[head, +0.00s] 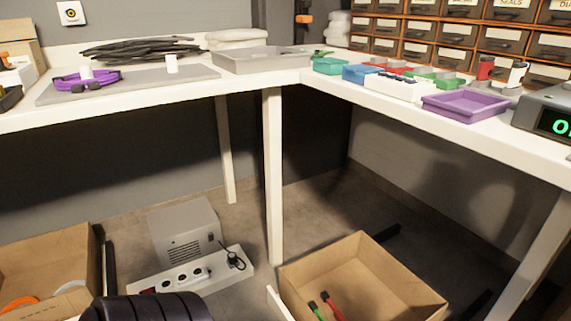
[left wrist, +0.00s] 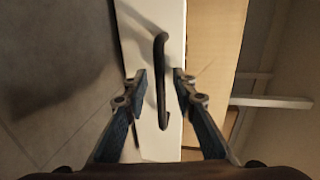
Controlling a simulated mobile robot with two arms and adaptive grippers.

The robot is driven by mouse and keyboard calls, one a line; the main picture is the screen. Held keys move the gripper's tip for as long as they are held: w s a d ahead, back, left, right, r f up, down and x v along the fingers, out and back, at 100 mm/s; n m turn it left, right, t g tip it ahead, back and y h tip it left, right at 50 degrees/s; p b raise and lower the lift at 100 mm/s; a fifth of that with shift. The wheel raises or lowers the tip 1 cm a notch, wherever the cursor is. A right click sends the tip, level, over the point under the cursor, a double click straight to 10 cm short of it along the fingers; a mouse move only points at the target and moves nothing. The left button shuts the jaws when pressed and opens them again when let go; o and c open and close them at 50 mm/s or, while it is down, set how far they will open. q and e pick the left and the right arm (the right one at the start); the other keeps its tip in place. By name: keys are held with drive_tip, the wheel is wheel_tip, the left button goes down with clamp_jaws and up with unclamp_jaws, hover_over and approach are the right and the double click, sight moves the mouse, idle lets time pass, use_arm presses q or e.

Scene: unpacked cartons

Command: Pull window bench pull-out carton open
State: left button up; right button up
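In the left wrist view a white front panel (left wrist: 176,20) carries a dark bar handle (left wrist: 163,90), with a brown cardboard wall (left wrist: 215,50) beside it. My left gripper (left wrist: 160,85) is open, one finger on each side of the handle; I cannot tell how close the tips are to the panel. In the head view an open brown carton (head: 390,285) stands on the floor under the bench, with a white panel edge (head: 279,304) at its left; it looks like the same carton. Its handle is hidden there. My right gripper is not in view.
The carton holds a red-handled and a green-handled tool. A white bench leg (head: 273,180) stands behind it. A power strip (head: 190,273) and grey box (head: 184,232) lie to the left, then another carton (head: 50,250). The white bench top (head: 140,98) overhangs the floor.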

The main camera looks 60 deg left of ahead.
use_arm(q)
drive_tip(key=shift+s, duration=0.1)
drive_tip(key=v, duration=1.2)
